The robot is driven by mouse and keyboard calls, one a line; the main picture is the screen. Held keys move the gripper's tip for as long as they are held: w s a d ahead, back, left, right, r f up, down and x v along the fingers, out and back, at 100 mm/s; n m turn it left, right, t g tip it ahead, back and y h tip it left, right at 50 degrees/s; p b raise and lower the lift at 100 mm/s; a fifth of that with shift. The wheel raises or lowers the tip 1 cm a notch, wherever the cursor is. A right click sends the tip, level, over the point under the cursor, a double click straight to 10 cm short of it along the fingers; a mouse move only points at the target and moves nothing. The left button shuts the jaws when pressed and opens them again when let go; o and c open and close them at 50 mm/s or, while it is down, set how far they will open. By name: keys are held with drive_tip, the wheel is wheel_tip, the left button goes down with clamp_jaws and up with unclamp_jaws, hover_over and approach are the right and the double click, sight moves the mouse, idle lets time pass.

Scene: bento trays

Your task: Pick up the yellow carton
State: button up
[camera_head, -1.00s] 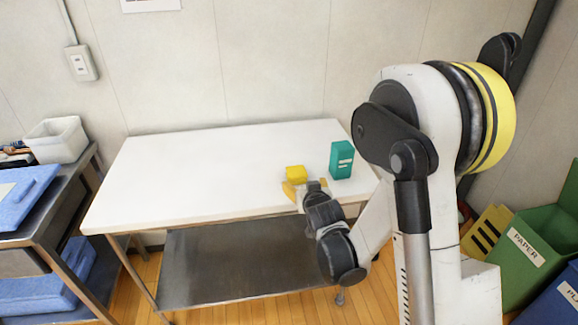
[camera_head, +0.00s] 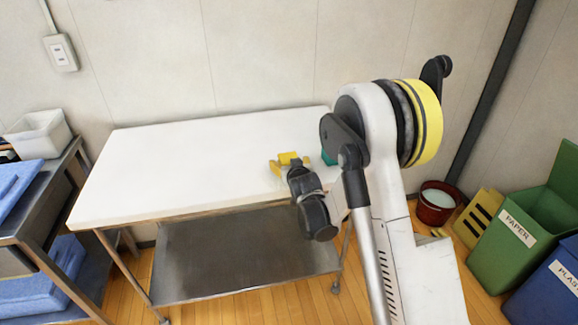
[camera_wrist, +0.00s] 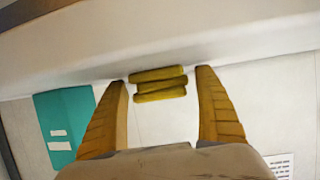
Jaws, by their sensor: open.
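The yellow carton (camera_head: 287,157) stands on the white table near its right end, partly hidden by my gripper. In the wrist view the carton (camera_wrist: 158,88) shows as a small yellow block between my two yellow fingertips, with a gap on each side. My gripper (camera_head: 290,164) is open and low over the table, its fingers to the left and right of the carton. The wrist view also shows the open gripper (camera_wrist: 162,77); it holds nothing. How far the fingers reach past the carton is hard to tell.
A teal carton (camera_wrist: 65,122) stands close beside; in the head view it is mostly hidden behind my arm. The white table (camera_head: 180,165) is clear to the left. A cart with a white bin (camera_head: 38,135) is at left; green (camera_head: 515,235) and blue bins are at right.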

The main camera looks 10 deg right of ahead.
drive_tip(key=c, duration=1.1)
drive_tip(key=shift+o, duration=0.2)
drive_tip(key=shift+r, duration=0.1)
